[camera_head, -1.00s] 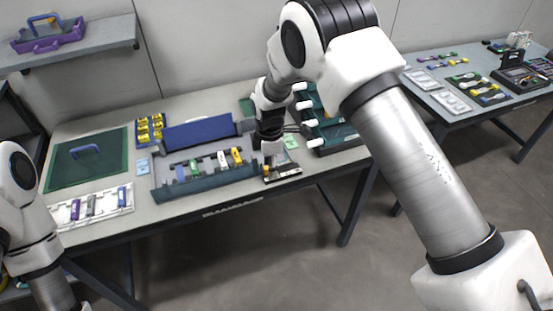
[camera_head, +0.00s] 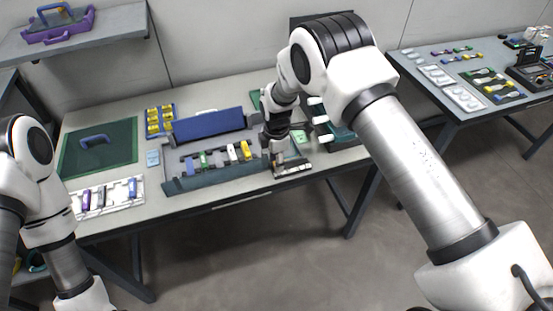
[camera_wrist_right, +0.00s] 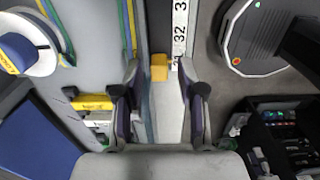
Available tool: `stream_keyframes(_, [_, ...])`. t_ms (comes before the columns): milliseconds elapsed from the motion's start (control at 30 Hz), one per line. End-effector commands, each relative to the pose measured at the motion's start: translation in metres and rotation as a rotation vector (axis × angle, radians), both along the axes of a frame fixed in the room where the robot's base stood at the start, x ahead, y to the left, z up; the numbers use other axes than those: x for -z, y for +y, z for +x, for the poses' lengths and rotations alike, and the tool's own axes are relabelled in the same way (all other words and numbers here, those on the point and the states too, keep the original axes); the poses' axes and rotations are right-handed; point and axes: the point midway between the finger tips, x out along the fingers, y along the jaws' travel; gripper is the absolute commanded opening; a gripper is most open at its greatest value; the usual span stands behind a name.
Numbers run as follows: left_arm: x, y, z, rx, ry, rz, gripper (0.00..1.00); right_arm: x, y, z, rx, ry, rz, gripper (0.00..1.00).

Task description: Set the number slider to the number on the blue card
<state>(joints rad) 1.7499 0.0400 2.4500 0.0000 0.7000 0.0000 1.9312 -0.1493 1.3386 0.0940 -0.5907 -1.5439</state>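The number slider shows in the right wrist view as a white strip (camera_wrist_right: 180,22) with black numbers; "32" is readable and another number is cut off at the top. A small yellow block (camera_wrist_right: 159,68) sits beside the strip, just below the "32". My right gripper (camera_wrist_right: 160,74) is open, with a fingertip on each side of the block and gaps between. In the head view the slider (camera_head: 293,168) lies at the bench's front edge, under my right gripper (camera_head: 276,160). A light blue card (camera_head: 153,158) lies left of the dark tray; its writing is too small to read. My left gripper is out of view.
The dark tray (camera_head: 210,181) with several coloured pieces is just left of the slider. A green card (camera_head: 299,137) lies behind it, and a dark rack (camera_head: 338,136) stands to the right. In the wrist view, a round device (camera_wrist_right: 262,35) is close on the right.

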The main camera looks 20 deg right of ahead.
Motion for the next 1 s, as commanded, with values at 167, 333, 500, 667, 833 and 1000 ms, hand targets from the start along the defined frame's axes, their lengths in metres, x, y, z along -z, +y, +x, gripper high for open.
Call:
stream_keyframes(167, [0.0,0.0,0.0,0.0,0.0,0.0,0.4,0.0,0.0,0.0,0.0,0.001,0.0,0.0])
stream_keyframes(333, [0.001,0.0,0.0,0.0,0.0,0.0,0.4,0.001,-0.004,0.0,0.001,0.002,0.0,0.0])
stream_keyframes(500, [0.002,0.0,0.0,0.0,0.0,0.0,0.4,0.001,-0.026,0.0,0.004,0.002,0.001,0.0])
stream_keyframes(667, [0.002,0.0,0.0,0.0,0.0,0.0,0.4,0.001,-0.03,0.0,0.001,0.003,0.0,0.0])
stream_keyframes(833, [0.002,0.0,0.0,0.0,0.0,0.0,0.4,0.002,-0.03,0.0,0.001,0.004,0.0,0.28])
stream_keyframes(1000, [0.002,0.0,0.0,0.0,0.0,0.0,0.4,0.001,-0.03,0.0,0.001,0.002,0.0,0.44])
